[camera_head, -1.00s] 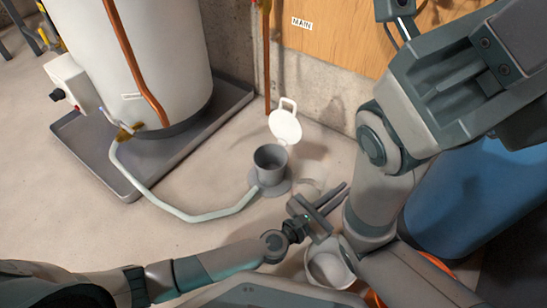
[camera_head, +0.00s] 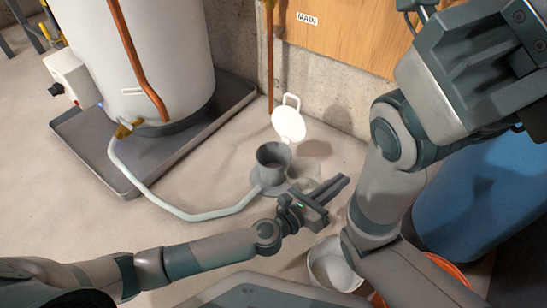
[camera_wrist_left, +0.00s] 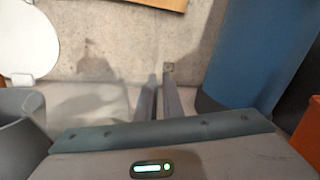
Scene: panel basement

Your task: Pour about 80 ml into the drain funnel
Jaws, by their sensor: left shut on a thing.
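The drain funnel (camera_head: 272,172) is a grey open cup on a round base on the floor, with a pale hose joining it. In the left wrist view part of its grey wall (camera_wrist_left: 18,130) shows at the left edge. My left gripper (camera_head: 335,188) is right of the funnel and apart from it, its two fingers nearly together. A faint, clear container (camera_head: 305,170) shows between the funnel and the fingers, and my left gripper is shut on it. Its outline, tilt and contents are hard to make out. My right arm crosses the right side; its gripper is out of view.
A white lid-like disc (camera_head: 289,125) with a loop handle leans by the wall. A white tank (camera_head: 160,55) stands in a grey tray (camera_head: 100,165). A white bucket (camera_head: 330,268), an orange rim (camera_head: 445,265) and a blue barrel (camera_head: 475,195) crowd the lower right.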

